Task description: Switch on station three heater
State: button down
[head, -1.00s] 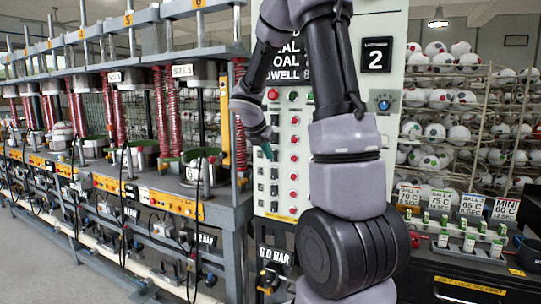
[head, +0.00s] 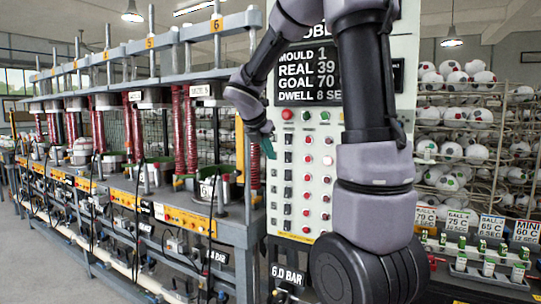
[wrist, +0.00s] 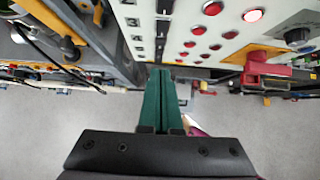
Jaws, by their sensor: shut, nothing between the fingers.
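The white control panel (head: 318,215) stands right of the press bench, partly hidden behind my arm. It carries a column of small dark switches (head: 287,174) with red buttons and lamps (head: 307,178) beside them. My gripper (head: 268,148) has green fingers, shut and empty, beside the panel's left edge in the head view. Contact cannot be told.
The press bench (head: 225,228) with red springs runs left. A red handle on a yellow plate (wrist: 262,68) juts out near the panel. Ball racks (head: 470,130) stand at right; grey floor is open at left.

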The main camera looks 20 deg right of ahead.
aim_at(287, 175)
jog(key=shift+s+a+f, duration=0.15)
jog(key=shift+s+f, duration=0.05)
jog(key=shift+f, duration=0.45)
jog(key=w+d+r+x, duration=0.1)
jog(key=x, duration=1.2)
jog(key=shift+w+d+r, duration=0.25)
jog(key=shift+d+r, duration=0.1)
jog(key=shift+r, duration=0.1)
